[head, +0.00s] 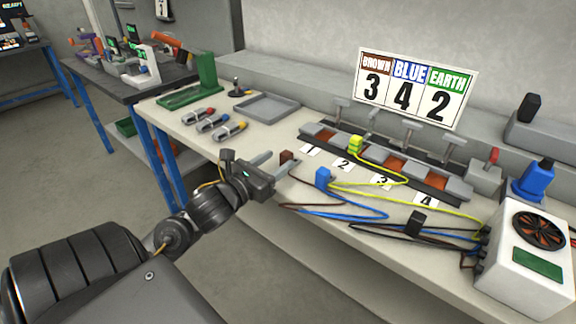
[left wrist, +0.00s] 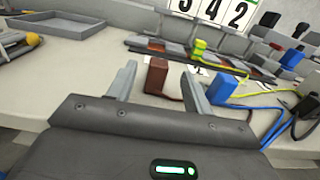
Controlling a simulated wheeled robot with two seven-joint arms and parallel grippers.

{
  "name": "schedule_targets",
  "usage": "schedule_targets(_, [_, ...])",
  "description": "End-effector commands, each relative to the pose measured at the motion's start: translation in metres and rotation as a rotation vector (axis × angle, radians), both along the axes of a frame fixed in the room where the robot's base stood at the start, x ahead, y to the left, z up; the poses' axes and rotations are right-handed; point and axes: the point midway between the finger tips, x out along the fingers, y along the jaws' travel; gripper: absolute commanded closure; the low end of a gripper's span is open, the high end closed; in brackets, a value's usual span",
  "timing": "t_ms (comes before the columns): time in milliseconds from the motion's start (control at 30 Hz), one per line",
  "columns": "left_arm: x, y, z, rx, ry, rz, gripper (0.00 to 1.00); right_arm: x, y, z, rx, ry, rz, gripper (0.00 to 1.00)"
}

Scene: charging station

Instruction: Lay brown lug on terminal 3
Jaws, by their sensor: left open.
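The brown lug (head: 286,157) is a small brown block on a brown wire, on the bench in front of the terminal row. In the left wrist view the brown lug (left wrist: 157,75) stands between the two spread fingers. My left gripper (head: 274,164) is open and has its fingertips close to the lug; I cannot tell whether they touch it. Terminal 3 is the copper-topped bay above the card marked 3 (head: 381,181). The yellow-green lug (head: 356,145) sits at terminal 2. The blue lug (head: 323,178) lies on the bench right of the brown one. My right gripper is not in view.
A sign (head: 414,88) reads brown 3, blue 4, earth 2. A white box with a fan (head: 522,262) stands at the right, with wires running from it across the bench. A grey tray (head: 267,108) and several coloured-tipped tools (head: 212,123) lie at the left.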

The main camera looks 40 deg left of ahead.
Motion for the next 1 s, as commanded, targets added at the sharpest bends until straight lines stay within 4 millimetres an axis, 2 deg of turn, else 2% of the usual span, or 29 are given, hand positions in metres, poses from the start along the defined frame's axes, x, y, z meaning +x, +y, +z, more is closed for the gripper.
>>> schedule_targets(233, [0.003,0.0,-0.001,0.002,-0.001,-0.002,0.49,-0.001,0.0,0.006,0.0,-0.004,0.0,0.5])
schedule_targets(533, [0.019,0.001,0.0,0.003,-0.003,-0.001,0.49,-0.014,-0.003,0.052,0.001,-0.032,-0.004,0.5])
schedule_targets(700, [0.045,0.003,0.003,0.0,-0.001,0.001,0.49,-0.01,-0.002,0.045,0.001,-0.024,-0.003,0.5])
schedule_targets(1000, [0.052,0.003,0.001,0.0,0.001,0.0,0.49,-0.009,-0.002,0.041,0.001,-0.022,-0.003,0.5])
